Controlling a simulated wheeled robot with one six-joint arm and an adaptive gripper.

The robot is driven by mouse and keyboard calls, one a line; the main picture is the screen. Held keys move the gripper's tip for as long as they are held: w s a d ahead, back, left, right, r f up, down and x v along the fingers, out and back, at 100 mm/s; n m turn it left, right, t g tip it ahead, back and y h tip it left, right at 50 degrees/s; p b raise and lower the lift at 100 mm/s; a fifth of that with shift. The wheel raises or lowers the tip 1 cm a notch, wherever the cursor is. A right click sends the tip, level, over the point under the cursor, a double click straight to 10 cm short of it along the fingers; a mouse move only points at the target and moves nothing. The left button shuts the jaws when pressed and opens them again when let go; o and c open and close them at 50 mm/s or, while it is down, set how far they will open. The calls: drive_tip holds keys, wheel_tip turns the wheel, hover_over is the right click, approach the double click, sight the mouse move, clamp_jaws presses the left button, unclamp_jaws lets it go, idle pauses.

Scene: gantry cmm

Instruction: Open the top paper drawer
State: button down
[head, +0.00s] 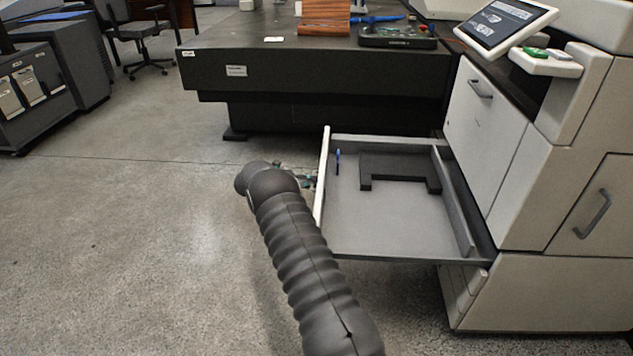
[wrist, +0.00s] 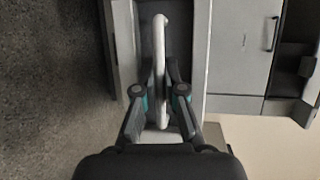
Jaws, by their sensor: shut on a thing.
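The top paper drawer (head: 390,228) is pulled well out of the left side of the beige printer (head: 570,290). Its inside is grey, with a dark U-shaped piece and a small blue part. My gripper (head: 309,181) is at the outer face of the drawer's white front panel, partly hidden by my own wrist in the head view. In the wrist view, my gripper (wrist: 161,88) has its fingers on both sides of the pale drawer handle (wrist: 160,50), shut on it.
A dark table (head: 310,75) stands behind the drawer, with a wooden stand and a black tray on it. Another closed panel with a handle (head: 481,89) sits above the drawer.

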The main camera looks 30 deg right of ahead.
drive_tip(key=shift+f, duration=0.1)
drive_tip(key=c, duration=1.5)
unclamp_jaws()
drive_tip(key=shift+c, duration=0.2)
drive_tip(key=v, duration=1.2)
